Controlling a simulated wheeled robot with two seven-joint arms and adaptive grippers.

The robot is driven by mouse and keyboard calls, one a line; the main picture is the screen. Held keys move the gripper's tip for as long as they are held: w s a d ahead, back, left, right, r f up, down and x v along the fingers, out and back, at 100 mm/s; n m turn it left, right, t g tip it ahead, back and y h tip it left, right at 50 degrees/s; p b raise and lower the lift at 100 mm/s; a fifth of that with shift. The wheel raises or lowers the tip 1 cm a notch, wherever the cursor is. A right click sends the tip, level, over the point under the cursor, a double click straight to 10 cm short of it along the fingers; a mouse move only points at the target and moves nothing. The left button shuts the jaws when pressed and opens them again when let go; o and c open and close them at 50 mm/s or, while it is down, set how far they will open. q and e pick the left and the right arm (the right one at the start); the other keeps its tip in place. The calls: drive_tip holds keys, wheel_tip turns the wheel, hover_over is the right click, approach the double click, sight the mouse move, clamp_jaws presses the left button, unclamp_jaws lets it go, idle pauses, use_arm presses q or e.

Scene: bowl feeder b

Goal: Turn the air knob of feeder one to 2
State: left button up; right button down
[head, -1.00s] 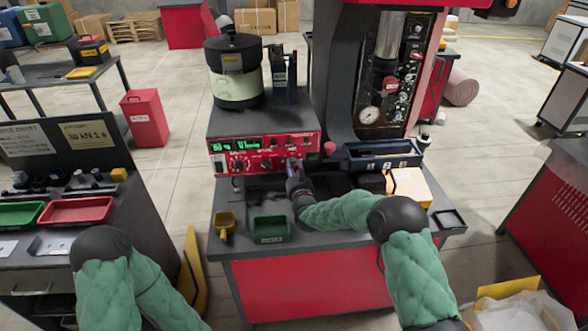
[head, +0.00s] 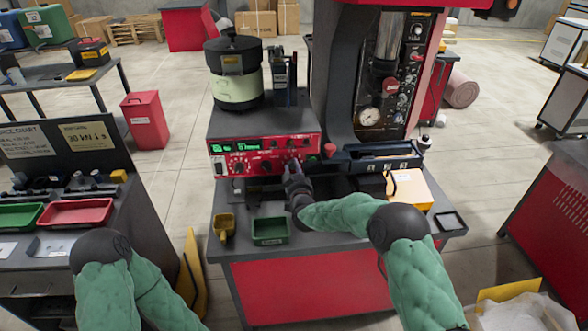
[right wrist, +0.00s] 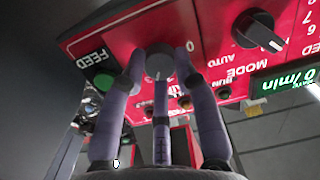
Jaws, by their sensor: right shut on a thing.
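The feeder's red control panel (head: 265,154) faces me on the bench, with its bowl (head: 235,85) above. My right gripper (head: 292,168) is at the panel's lower right part. In the right wrist view, my right gripper (right wrist: 160,76) has its fingers closed around a round grey knob (right wrist: 159,62). A "0" stands on the panel beside the knob. The knob's name and pointer are not legible to me, and the fingers hide part of it. My left arm shows at the lower left of the head view, but its gripper is out of the picture.
In the right wrist view, a green button (right wrist: 104,80) by the word FEED is close to the fingers. A black mode knob (right wrist: 259,29) is farther right. A green tray (head: 270,230) and a yellow scoop (head: 224,227) are on the bench left of my right arm.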

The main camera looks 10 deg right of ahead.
drive_tip(key=n+p, duration=0.1)
drive_tip(key=n, duration=0.3)
drive_tip(key=shift+r+n, duration=0.1)
drive_tip(key=shift+n, duration=0.2)
drive_tip(key=shift+n+h+p, duration=0.3)
drive_tip(key=shift+n+p, duration=0.2)
drive_tip(key=shift+n, duration=0.3)
drive_tip(key=c, duration=0.9)
unclamp_jaws()
drive_tip(key=shift+a, duration=0.1)
drive_tip(key=s, duration=1.2)
drive_tip(key=shift+r, duration=0.3)
drive_tip(key=shift+f, duration=0.1)
